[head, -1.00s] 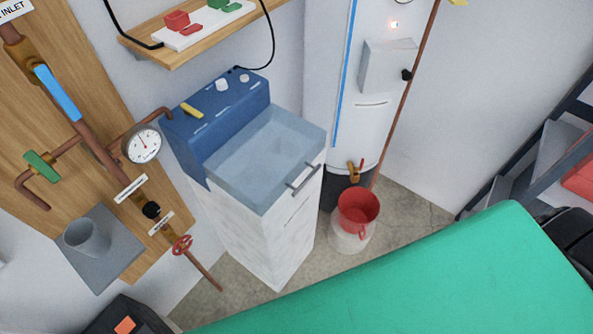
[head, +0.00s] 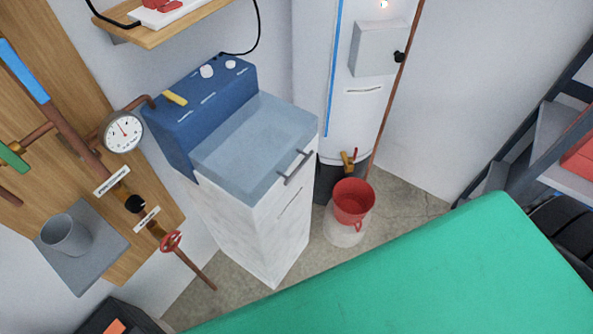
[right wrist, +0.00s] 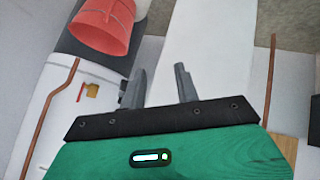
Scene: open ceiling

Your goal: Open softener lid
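The softener is a white marbled cabinet (head: 247,232) with a blue control panel (head: 203,108) at its back. Its translucent blue lid (head: 255,140) lies shut on top. A grey bar handle (head: 296,167) sits at the lid's front right edge. My right gripper (right wrist: 160,84) shows in the right wrist view, its two grey fingers apart with nothing between them. A white surface lies beyond the fingers there; I cannot tell for certain that it is the softener. The head view shows neither gripper, so their distance from the handle is unclear. My left gripper is in no view.
A red bucket (head: 354,201) stands right of the softener, by the white tank (head: 363,107) and a copper pipe (head: 392,92). Left are a pipe board with a gauge (head: 123,132) and a grey cup (head: 66,234). A wooden shelf (head: 160,32) hangs above.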

